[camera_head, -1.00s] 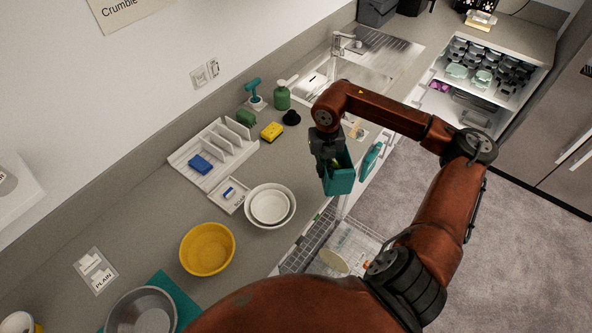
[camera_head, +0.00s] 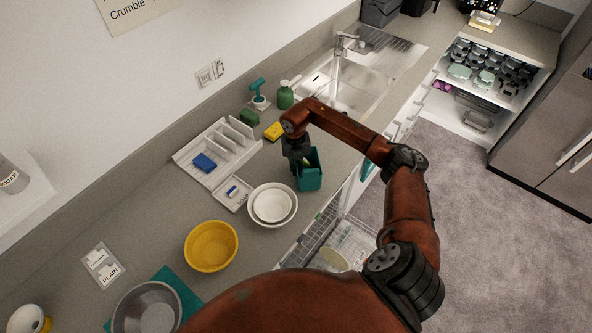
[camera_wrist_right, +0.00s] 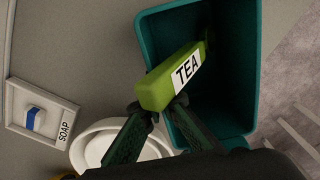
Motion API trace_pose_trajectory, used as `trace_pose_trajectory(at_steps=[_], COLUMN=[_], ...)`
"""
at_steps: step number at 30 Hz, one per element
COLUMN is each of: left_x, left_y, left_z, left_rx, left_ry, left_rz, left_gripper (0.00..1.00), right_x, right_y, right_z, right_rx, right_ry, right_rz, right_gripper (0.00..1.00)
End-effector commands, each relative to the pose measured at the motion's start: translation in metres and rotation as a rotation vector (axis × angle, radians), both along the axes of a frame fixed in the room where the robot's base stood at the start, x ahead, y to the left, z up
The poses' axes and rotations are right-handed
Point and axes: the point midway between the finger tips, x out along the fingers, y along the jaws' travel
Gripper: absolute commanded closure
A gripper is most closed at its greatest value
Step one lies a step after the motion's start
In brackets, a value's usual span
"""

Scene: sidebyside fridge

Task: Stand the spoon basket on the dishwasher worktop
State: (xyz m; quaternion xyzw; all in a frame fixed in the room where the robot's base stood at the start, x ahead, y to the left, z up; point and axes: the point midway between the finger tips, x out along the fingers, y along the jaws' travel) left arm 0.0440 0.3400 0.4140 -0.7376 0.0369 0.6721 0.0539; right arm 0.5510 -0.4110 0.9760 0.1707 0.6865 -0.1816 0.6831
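The spoon basket (camera_head: 309,174) is a teal open-topped box, upright or nearly so, at the worktop's front edge just right of the white bowls. I cannot tell whether its base touches the worktop (camera_head: 225,212). My right gripper (camera_head: 299,163) is at the basket's left side, shut on it. In the right wrist view, the basket (camera_wrist_right: 235,95) opens towards the camera, with the fingers (camera_wrist_right: 165,118) at its near-left rim; their exact contact is partly hidden. A green bar labelled TEA (camera_wrist_right: 170,85) lies across the basket's opening. My left gripper is not in view.
White nested bowls (camera_head: 272,206) stand close left of the basket, beside a soap tray (camera_head: 232,193). A yellow bowl (camera_head: 211,246) is nearer. A yellow sponge (camera_head: 273,131) and a green bottle (camera_head: 286,97) stand behind. An open dishwasher rack (camera_head: 345,245) lies below the front edge.

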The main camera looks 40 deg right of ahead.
Motion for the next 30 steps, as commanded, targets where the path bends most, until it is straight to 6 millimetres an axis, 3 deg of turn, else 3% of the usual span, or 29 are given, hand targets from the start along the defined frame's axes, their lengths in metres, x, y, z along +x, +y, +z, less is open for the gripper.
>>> trace_pose_trajectory(at_steps=[3,13,22,30], left_x=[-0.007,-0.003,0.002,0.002], left_y=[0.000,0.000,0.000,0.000], left_z=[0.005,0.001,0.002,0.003], left_rx=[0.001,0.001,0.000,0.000], left_ry=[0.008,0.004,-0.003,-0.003], left_rz=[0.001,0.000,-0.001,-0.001], left_gripper=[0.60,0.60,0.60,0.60], right_x=[0.000,0.001,0.000,0.000], right_y=[0.000,0.000,0.000,0.000], right_z=[-0.009,-0.014,-0.014,-0.013], right_rx=[0.001,0.000,0.000,0.001], right_ry=[-0.002,-0.002,-0.001,-0.003], right_rz=[-0.001,-0.001,0.000,0.000], right_gripper=[1.00,1.00,0.78,0.78])
